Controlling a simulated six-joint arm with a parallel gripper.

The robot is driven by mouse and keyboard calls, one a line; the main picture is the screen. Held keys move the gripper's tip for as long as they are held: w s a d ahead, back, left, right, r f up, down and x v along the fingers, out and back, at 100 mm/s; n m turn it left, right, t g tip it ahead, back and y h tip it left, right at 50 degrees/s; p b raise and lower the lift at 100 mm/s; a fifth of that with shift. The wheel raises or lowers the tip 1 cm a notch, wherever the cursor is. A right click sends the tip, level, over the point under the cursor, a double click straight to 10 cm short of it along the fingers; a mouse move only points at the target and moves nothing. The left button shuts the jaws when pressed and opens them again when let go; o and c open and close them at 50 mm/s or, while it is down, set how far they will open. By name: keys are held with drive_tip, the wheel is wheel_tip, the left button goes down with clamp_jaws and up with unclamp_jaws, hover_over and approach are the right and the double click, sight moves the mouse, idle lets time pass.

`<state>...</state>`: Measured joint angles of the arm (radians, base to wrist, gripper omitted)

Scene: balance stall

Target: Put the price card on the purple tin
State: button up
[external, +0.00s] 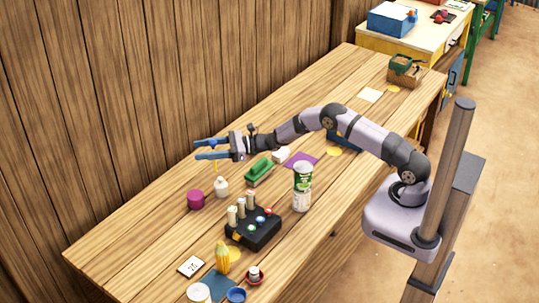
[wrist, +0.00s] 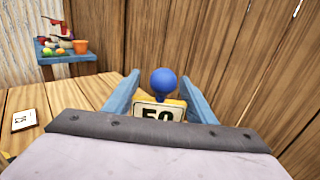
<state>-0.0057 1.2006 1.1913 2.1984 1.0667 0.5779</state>
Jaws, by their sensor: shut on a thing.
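The price card (wrist: 158,112), a yellow-edged white card with dark figures and a blue ball on top, is between the blue fingers of my gripper (wrist: 162,84) in the wrist view. In the external view my gripper (external: 198,150) is shut on it, raised above the table's wall side; only a thin yellow part of the card (external: 216,166) shows there. The purple tin (external: 196,201) stands on the table below and slightly left of the gripper, apart from the card. The tin does not show in the wrist view.
A small white bottle-like thing (external: 221,187) stands close right of the tin. A green brush (external: 259,171), a green-labelled can (external: 302,188) and a black stand (external: 253,228) with pegs are nearby. A white marked card (external: 191,266) lies in front. The plank wall (external: 130,110) runs behind.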

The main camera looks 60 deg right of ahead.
drive_tip(key=w+a+r+b, duration=0.2)
drive_tip(key=a+r, duration=0.1)
drive_tip(key=a, duration=0.8)
wheel_tip(320, 180, down, 10)
drive_tip(key=p, duration=0.2)
drive_tip(key=shift+d+r+p, duration=0.15)
drive_tip(key=shift+d+p, duration=0.1)
drive_tip(key=shift+p, duration=0.1)
drive_tip(key=shift+s, duration=0.1)
drive_tip(key=o, duration=1.1)
drive_tip(key=shift+r, duration=0.1)
